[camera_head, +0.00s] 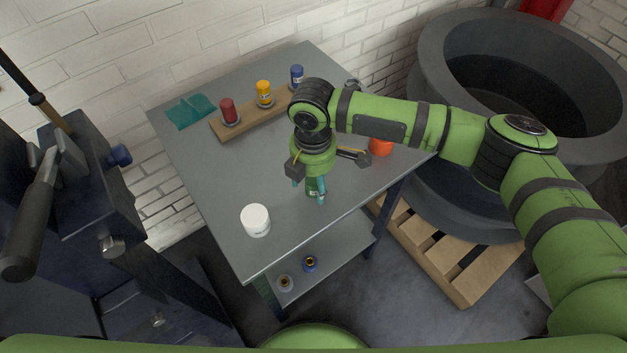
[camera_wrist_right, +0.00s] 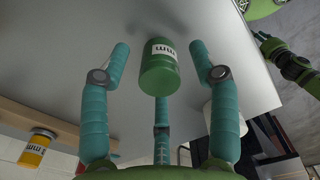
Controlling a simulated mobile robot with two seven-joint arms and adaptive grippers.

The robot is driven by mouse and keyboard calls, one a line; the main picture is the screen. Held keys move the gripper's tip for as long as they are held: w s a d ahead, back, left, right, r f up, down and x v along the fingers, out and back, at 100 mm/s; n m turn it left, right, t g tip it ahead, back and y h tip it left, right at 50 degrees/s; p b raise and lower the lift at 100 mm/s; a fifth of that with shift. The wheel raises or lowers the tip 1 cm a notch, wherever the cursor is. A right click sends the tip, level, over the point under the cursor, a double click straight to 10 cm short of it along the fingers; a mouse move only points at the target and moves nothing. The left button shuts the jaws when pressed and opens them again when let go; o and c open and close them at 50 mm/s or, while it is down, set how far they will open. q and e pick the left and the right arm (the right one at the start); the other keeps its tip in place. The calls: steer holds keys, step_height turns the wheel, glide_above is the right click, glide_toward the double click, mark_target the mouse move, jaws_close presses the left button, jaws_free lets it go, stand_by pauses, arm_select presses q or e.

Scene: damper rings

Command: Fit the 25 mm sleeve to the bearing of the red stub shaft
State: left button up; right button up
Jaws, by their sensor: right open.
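The red stub shaft (camera_head: 228,112) stands upright at the left end of a wooden block (camera_head: 247,121), with a grey disc around its foot. My right gripper (camera_head: 312,190) is over the front part of the table, pointing down, its teal fingers open. A green cylinder (camera_wrist_right: 160,68) with a white label stands between the spread fingers in the right wrist view; the label shows "mm", but I cannot read a number. It also shows below the gripper in the head view (camera_head: 313,189). I cannot tell which part is the 25 mm sleeve. My left gripper is not seen.
Yellow (camera_head: 264,93) and blue (camera_head: 297,75) pieces stand on the block. Small ringed parts (camera_head: 310,263) lie on the lower shelf.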

jaws_close()
steer(key=shift+r, duration=0.1)
